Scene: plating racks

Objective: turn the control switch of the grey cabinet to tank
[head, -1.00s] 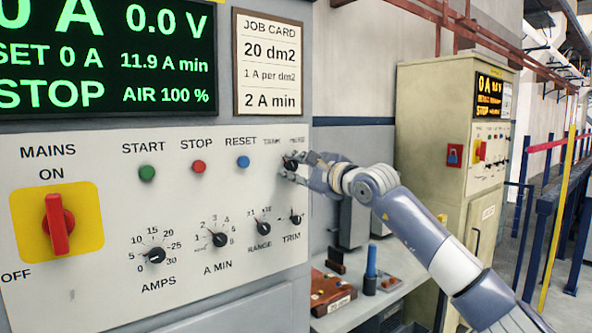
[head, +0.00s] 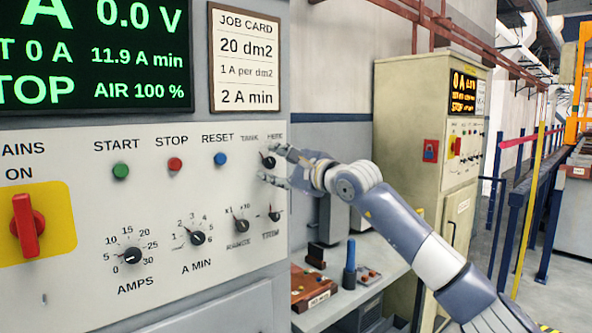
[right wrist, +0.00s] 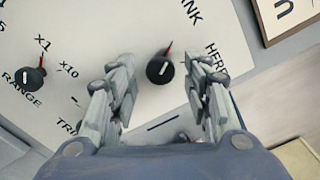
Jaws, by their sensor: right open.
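The control switch (head: 268,160) is a small black knob on the grey cabinet's (head: 150,200) panel, under the labels TANK and HERE. In the right wrist view the knob (right wrist: 160,70) shows a red pointer tip turned to the TANK side. My right gripper (head: 273,165) is open at the panel, its fingers above and below the knob. In the right wrist view the fingers of this gripper (right wrist: 158,75) stand either side of the knob, with a visible gap on each side. My left gripper is out of view.
TRIM (head: 274,213) and RANGE (head: 241,225) knobs sit just below the switch. START, STOP and RESET buttons lie left of it. A bench (head: 350,298) with a brown box (head: 313,288) and a blue-handled item (head: 349,262) stands below my arm. A beige cabinet (head: 405,150) stands behind.

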